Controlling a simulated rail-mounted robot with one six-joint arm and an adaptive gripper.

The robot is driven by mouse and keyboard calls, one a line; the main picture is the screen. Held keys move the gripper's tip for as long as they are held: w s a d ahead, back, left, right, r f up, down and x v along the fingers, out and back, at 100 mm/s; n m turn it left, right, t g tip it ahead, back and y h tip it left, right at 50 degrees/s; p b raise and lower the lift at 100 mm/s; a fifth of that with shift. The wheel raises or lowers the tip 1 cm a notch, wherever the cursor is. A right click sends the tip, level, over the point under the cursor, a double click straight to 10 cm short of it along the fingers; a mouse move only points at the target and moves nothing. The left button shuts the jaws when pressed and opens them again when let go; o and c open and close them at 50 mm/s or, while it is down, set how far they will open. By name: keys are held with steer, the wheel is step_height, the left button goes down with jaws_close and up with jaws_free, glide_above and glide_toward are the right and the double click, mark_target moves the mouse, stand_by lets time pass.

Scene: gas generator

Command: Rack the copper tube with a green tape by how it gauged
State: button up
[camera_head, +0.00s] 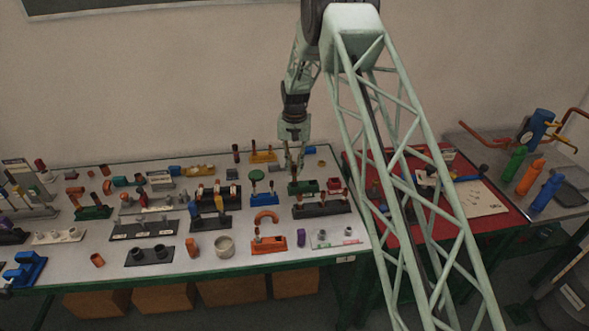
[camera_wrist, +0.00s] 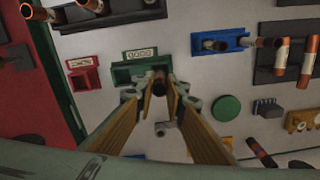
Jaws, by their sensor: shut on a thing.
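My gripper (camera_head: 293,165) is low over the far right part of the white bench. In the wrist view my gripper (camera_wrist: 160,92) is shut on a dark brownish copper tube (camera_wrist: 159,83), seen nearly end-on between the fingers. No green tape shows on it. A green rack (camera_wrist: 125,73) with a white label lies right at the fingertips; the green rack (camera_head: 303,188) also shows in the head view, just below my gripper. I cannot tell whether the tube is seated in it or above it. A smaller red labelled rack (camera_wrist: 83,76) stands beside the green one.
A blue holder (camera_wrist: 222,43) with a copper tube, a green disc (camera_wrist: 227,108) and dark racks with orange-banded tubes surround the fingers. Many fixtures crowd the white bench. A red table (camera_head: 500,222) adjoins on the right.

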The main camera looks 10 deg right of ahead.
steer(key=shift+f+b, duration=0.65)
steer(key=shift+f, duration=0.85)
steer(key=o, duration=0.8)
steer(key=shift+o, duration=0.2)
steer(key=shift+r, duration=0.1)
step_height(320, 180, up, 10)
steer(key=shift+r, duration=0.9)
